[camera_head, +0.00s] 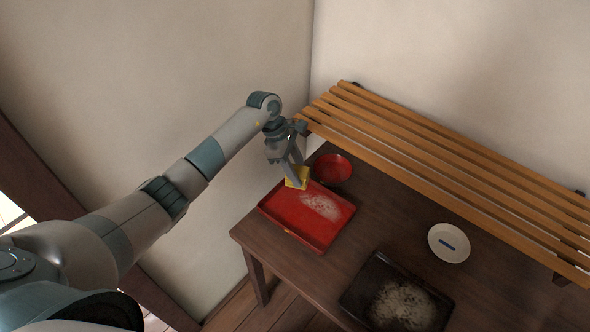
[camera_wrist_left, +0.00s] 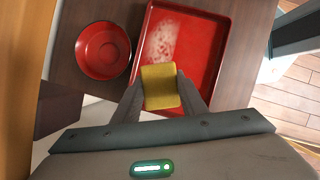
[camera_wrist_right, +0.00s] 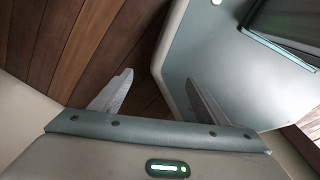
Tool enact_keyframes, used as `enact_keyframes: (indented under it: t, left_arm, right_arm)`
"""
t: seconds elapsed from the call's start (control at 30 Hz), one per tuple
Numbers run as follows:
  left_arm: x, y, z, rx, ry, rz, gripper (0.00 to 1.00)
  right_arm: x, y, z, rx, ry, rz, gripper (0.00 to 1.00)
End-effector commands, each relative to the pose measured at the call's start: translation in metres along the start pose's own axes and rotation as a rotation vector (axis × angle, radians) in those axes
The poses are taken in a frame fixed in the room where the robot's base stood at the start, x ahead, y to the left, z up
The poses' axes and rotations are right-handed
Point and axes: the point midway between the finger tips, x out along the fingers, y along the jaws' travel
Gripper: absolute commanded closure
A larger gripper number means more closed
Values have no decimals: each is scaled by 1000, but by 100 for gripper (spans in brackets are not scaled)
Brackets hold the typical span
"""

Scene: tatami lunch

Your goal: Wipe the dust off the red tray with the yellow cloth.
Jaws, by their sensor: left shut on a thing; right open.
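The red tray (camera_head: 284,221) lies on the dark wooden table, with a pale patch of dust (camera_head: 321,206) on its right part. My left gripper (camera_head: 298,181) is shut on the yellow cloth (camera_head: 299,174) at the tray's far edge. In the left wrist view the cloth (camera_wrist_left: 159,86) sits between my fingertips and overlaps the red tray (camera_wrist_left: 206,48); the dust (camera_wrist_left: 168,40) shows just beyond it. I cannot tell whether the cloth touches the tray. My right gripper (camera_wrist_right: 158,92) shows only in the right wrist view, open and empty, above the floor beside my own body.
A red bowl (camera_head: 332,170) stands close beside the tray's far side. A dark tray (camera_head: 361,289) with a pale dusty patch lies nearer on the table (camera_head: 377,222). A white dish (camera_head: 437,246) with a blue mark is at right. A slatted wooden shelf (camera_head: 440,155) overhangs the back.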

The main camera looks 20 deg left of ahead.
Motion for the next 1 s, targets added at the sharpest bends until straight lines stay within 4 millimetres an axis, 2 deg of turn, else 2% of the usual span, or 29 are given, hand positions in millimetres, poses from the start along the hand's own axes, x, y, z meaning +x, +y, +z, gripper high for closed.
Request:
enact_keyframes:
  t: [0.03,0.43,0.57,0.77,1.0]
  left_arm:
    - [-4,11,14,13,-20,31,83]
    - [28,11,0,6,-15,26,83]
    - [39,10,-5,6,-14,22,83]
    - [48,9,-11,6,-12,20,83]
    - [50,9,-13,6,-11,19,83]
  right_arm:
    - [2,0,0,0,0,0,32]
    - [16,-4,0,1,1,-4,32]
    - [20,-11,7,3,-6,-11,32]
    - [24,2,-10,0,14,3,32]
    - [23,6,6,-2,-4,6,32]
